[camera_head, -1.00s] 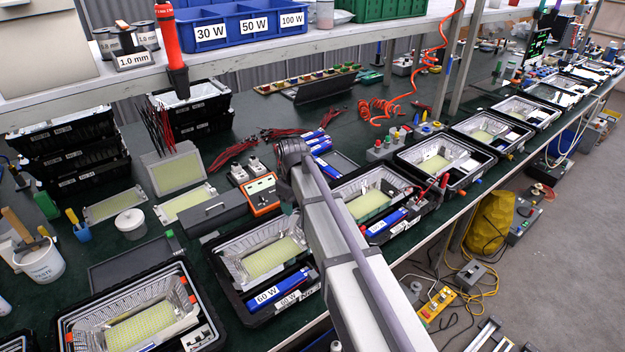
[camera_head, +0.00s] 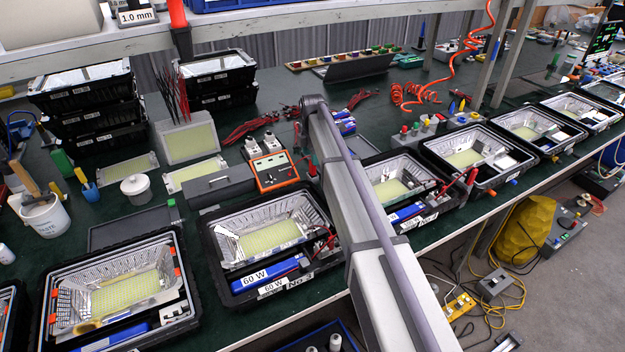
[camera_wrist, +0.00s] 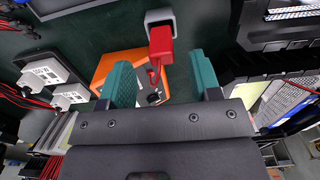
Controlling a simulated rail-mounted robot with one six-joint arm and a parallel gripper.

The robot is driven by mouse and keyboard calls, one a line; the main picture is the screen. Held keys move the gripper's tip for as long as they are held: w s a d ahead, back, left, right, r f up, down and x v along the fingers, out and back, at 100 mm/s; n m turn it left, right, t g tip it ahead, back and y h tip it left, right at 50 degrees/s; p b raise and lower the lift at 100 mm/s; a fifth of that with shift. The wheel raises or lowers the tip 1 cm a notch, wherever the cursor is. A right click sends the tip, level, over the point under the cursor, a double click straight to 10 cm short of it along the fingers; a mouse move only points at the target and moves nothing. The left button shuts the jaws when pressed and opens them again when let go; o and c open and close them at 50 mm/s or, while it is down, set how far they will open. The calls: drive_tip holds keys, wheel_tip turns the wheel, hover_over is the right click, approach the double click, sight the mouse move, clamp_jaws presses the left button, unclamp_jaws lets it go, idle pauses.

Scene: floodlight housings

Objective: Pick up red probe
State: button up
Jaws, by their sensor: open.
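The red probe (camera_wrist: 160,45) shows in the wrist view just beyond my fingertips, at a small grey holder (camera_wrist: 159,17). A thin red part runs from it down toward the orange tester (camera_wrist: 125,68). My gripper (camera_wrist: 161,72) is open, its two teal fingers apart, with the probe in line with the gap between them. I cannot tell its exact distance from the fingers. In the head view the orange tester (camera_head: 273,171) sits left of my arm, with a small red piece (camera_head: 312,168) beside it. My arm largely hides the gripper there.
White socket blocks (camera_wrist: 55,80) stand left in the wrist view. A black crate (camera_wrist: 275,60) is close on the right. In the head view, a 60 W housing crate (camera_head: 218,290) lies in front of the tester. A shelf (camera_head: 240,32) runs above the bench.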

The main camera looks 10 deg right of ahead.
sight(313, 170)
wheel_tip(313, 170, down, 6)
drive_tip(key=b, duration=0.5)
drive_tip(key=shift+r, duration=0.5)
drive_tip(key=c, duration=1)
